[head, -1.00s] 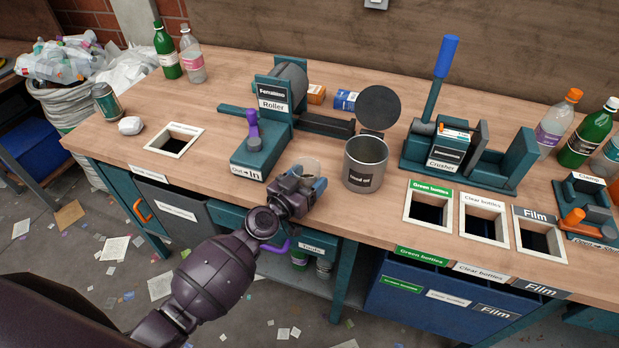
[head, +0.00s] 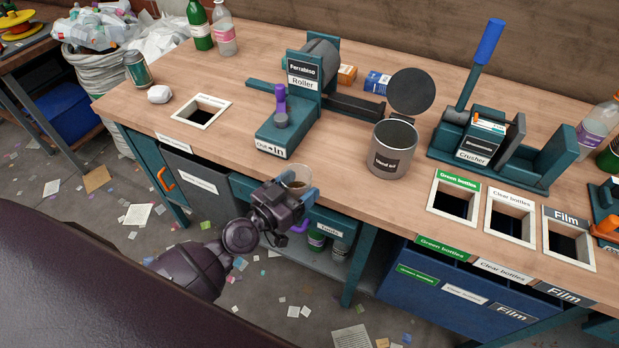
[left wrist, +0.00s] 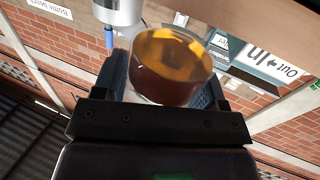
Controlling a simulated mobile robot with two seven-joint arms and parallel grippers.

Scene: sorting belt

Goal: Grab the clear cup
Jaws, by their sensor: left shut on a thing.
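The clear cup (head: 297,178) is see-through, with a brown-amber content low inside it. My left gripper (head: 294,193) is shut on the cup and holds it at the bench's front edge, in front of the roller. In the left wrist view the cup (left wrist: 172,65) sits between the two fingers (left wrist: 165,88), and its amber content shows through the wall. My right gripper is not in view.
The roller (head: 300,95) stands behind the cup, and a grey metal can (head: 392,150) stands to its right. The crusher (head: 490,145) and several labelled bench openings lie further right. A white-framed opening (head: 202,111) and a crumpled white piece (head: 159,94) are at left.

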